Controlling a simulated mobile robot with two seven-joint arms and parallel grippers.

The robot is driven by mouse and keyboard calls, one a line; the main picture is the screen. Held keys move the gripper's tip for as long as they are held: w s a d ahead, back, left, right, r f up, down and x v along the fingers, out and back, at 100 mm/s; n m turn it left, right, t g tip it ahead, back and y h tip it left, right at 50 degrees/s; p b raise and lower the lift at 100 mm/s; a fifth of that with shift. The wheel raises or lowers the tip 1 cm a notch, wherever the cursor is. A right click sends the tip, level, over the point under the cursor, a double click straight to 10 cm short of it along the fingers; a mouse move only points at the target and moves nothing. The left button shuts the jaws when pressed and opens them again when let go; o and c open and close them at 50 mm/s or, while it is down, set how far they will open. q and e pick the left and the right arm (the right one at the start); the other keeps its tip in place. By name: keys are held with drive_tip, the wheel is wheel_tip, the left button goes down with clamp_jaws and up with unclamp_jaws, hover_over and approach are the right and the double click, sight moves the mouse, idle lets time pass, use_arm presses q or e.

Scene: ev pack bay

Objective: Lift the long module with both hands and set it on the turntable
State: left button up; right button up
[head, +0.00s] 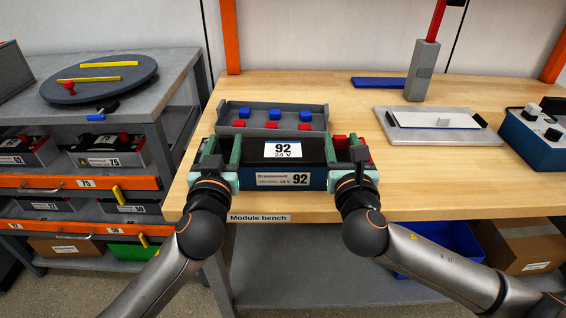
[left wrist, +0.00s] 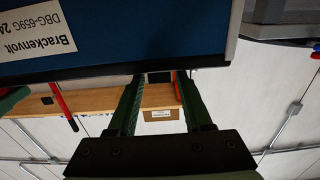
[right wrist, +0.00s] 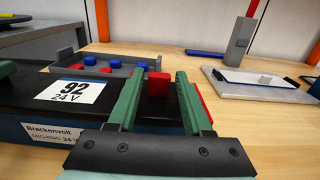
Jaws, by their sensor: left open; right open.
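The long module (head: 285,177), dark blue with a black top and a label 92, lies on the wooden bench near its front edge. It also shows in the left wrist view (left wrist: 150,35) and the right wrist view (right wrist: 25,90). My left gripper (head: 222,148) is open at its left end, with green fingers (left wrist: 160,105) apart and nothing clearly held. My right gripper (head: 344,148) is open at its right end; in the right wrist view a red block (right wrist: 158,84) shows between its fingers. The round dark turntable (head: 98,92) stands on the grey cabinet at left, with two yellow strips and a red knob.
A grey tray (head: 232,129) with blue and red pieces lies right behind the module. A grey post with a red handle (head: 423,70), a white-topped plate (head: 435,137) and a blue box (head: 530,140) stand at right. A gap separates the bench from the cabinet (head: 165,75).

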use_arm(q)
drive_tip(key=shift+w, duration=1.05)
use_arm(e)
drive_tip(key=shift+w, duration=1.05)
use_arm(q)
drive_tip(key=shift+c, duration=0.2)
use_arm(e)
drive_tip(key=shift+c, duration=0.2)
use_arm(q)
clamp_jaws()
use_arm(e)
clamp_jaws()
drive_tip(key=shift+f, duration=0.1)
use_arm(q)
drive_tip(key=shift+r, duration=0.3)
use_arm(e)
drive_tip(key=shift+r, duration=0.35)
